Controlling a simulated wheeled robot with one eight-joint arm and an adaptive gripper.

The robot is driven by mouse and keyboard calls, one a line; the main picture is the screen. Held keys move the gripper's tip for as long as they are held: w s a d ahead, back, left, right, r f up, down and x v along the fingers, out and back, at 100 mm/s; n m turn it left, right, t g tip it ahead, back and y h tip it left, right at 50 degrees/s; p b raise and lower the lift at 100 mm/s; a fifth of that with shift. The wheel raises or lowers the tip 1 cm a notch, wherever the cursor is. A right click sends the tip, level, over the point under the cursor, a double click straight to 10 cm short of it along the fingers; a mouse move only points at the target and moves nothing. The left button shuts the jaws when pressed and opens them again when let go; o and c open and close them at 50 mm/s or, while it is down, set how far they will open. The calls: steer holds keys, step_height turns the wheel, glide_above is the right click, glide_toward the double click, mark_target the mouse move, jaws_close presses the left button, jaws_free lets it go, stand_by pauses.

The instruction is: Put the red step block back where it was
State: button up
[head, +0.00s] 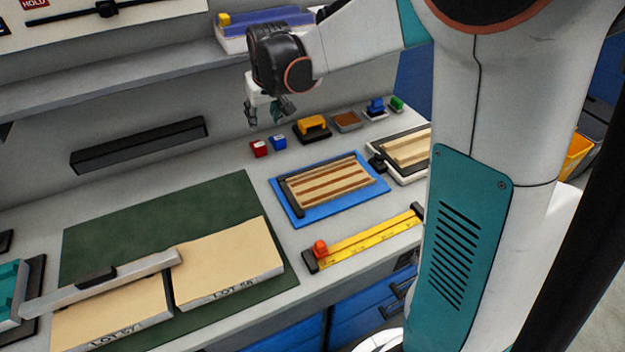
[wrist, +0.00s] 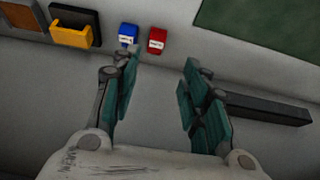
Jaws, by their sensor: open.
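The red step block (head: 258,149) stands on the bench near the back wall, just left of a blue block (head: 278,142). In the wrist view the red block (wrist: 157,41) lies beyond the fingertips, between their lines, with the blue block (wrist: 128,34) to its left. My gripper (head: 265,113) is open and empty, above and behind the blocks in the head view. In the wrist view its teal fingers (wrist: 158,85) are spread apart and touch neither block.
A yellow-handled black tool (head: 312,128) and a brown-topped box (head: 347,121) stand right of the blocks. A blue tray (head: 290,215) with a striped panel, a yellow ruler (head: 365,241) and a green mat (head: 120,228) lie in front. A dark bar (head: 140,145) is on the wall.

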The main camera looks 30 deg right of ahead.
steer(key=s+r+t, duration=0.1)
steer(key=s, duration=1.4)
steer(key=s+r+t, duration=0.1)
steer(key=s+r, duration=0.1)
steer(key=s, duration=1.4)
steer(key=shift+a+r, duration=0.25)
steer(key=shift+a, duration=0.1)
